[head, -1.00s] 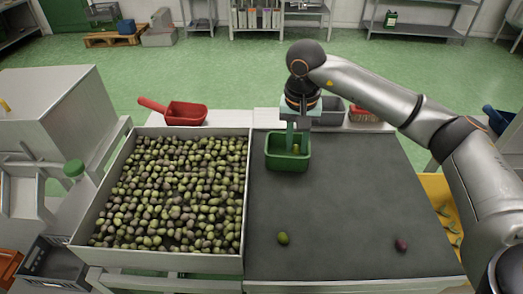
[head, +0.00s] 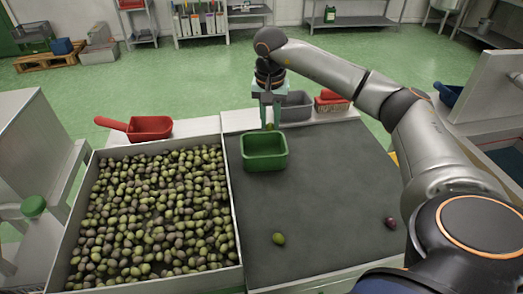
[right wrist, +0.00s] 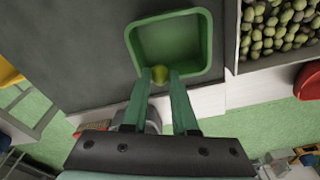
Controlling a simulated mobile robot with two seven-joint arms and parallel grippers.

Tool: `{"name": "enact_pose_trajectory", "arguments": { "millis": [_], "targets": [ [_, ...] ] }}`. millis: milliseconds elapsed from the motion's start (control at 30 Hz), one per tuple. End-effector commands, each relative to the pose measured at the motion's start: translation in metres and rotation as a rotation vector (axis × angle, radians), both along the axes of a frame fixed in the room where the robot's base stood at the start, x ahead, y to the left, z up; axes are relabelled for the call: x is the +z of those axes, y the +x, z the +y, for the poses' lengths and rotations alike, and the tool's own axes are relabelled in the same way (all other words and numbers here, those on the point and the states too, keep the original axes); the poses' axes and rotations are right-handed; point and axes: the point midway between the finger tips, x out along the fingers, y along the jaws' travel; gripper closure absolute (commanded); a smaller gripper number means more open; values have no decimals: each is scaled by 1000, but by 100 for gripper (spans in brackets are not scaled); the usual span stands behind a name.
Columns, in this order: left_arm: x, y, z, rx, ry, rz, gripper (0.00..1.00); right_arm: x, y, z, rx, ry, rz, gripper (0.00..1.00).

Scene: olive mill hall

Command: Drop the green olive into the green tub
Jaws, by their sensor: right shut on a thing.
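The green tub (head: 264,163) stands open and upright at the back left of the dark mat; its floor looks bare in the right wrist view (right wrist: 170,35). My right gripper (head: 269,122) is shut on a small green olive (head: 270,127), by the tub's far rim in the head view. In the right wrist view the olive (right wrist: 160,74) sits between the fingertips and overlaps the tub's edge; its exact height over the rim is hard to tell. Another green olive (head: 279,239) lies on the mat's front part. My left gripper is not in view.
A dark olive (head: 391,223) lies at the mat's right. A big bin (head: 235,230) full of mixed olives stands left of the mat (head: 335,195). A red scoop (head: 150,127), a grey container (head: 296,107) and a red container (head: 331,101) are behind. The mat's middle is clear.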

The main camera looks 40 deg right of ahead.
Motion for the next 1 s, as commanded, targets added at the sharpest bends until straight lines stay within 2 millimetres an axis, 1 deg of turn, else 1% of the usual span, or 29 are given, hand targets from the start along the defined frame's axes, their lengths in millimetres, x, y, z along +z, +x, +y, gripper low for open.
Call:
{"name": "enact_pose_trajectory", "arguments": {
  "millis": [33, 100, 200, 300, 400, 633, 667, 933, 967, 1000],
  "targets": [
    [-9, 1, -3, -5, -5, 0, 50, -12, 0, 0, 0, 0, 0, 100],
    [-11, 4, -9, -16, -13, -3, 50, -21, 0, 0, 0, 0, 0, 100],
    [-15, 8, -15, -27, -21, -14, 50, -33, 0, 0, 1, 0, 0, 100],
    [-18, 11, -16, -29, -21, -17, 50, -41, 0, 0, 1, 0, 0, 100],
    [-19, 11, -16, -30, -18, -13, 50, -43, 0, 0, 1, 0, 0, 100],
    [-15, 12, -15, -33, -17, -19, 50, -42, 0, 0, 1, 0, 0, 100],
    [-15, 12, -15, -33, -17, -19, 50, -42, 0, 0, 1, 0, 0, 71],
    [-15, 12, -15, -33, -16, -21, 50, -42, 0, 0, 1, 0, 0, 41],
    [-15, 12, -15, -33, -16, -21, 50, -42, 0, 0, 1, 0, 0, 39],
    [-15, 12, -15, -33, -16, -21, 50, -42, 0, 0, 1, 0, 0, 39]
  ]
}}
